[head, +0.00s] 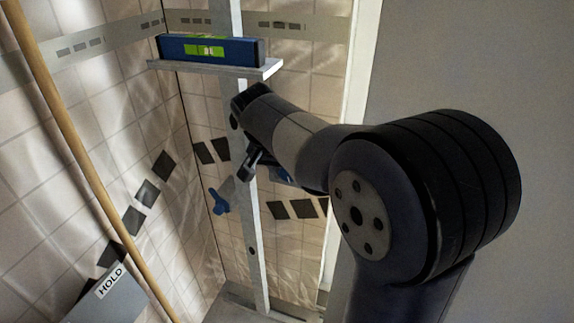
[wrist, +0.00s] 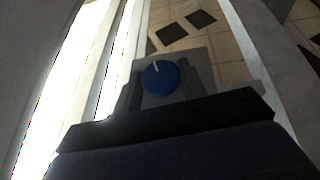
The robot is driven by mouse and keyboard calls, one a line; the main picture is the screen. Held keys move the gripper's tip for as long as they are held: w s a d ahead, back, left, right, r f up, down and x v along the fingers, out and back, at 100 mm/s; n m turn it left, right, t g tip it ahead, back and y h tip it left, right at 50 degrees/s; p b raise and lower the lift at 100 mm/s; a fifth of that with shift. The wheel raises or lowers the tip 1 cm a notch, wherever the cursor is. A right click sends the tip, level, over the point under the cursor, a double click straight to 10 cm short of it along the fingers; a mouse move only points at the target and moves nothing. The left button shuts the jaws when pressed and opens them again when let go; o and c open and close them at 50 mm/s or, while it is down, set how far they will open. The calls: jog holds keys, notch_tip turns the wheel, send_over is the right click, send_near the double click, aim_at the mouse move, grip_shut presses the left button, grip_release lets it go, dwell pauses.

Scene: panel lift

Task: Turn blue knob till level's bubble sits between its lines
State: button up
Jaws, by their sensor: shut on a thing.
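The blue level (head: 247,52) lies on a pale ledge (head: 215,68) at the top of an upright post. Its green vial (head: 205,50) faces me, but the bubble's place against the lines is too small to read surely. In the wrist view the round blue knob (wrist: 160,78) with a white pointer mark sits between the fingers of my gripper (wrist: 166,82), which is shut on it. The mark points up and slightly left. In the head view my gripper (head: 255,160) is beside the post below the level, and my arm hides much of it.
A blue winged piece (head: 218,201) is left of the post. A wooden pole (head: 75,140) slants down the left side. A grey box marked HOLD (head: 108,295) is at the bottom left. Tiled walls stand behind, and a plain grey wall (head: 480,70) is at the right.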

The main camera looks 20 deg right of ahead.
jog(key=shift+w+a+n+g+h+p, duration=0.15)
jog(key=shift+n+g+h+p, duration=0.2)
jog(key=shift+g+h+p, duration=0.75)
jog(key=shift+w+a+n+g+h+p, duration=0.1)
jog(key=shift+n+g+h+p, duration=0.35)
jog(key=shift+h+p, duration=1.2)
jog(key=shift+f, duration=0.1)
jog(key=o, duration=0.9)
jog(key=shift+a, duration=0.1)
jog(key=p+v, duration=0.1)
jog(key=v, duration=0.9)
jog(key=shift+a+r, duration=0.1)
jog(key=shift+r, duration=0.25)
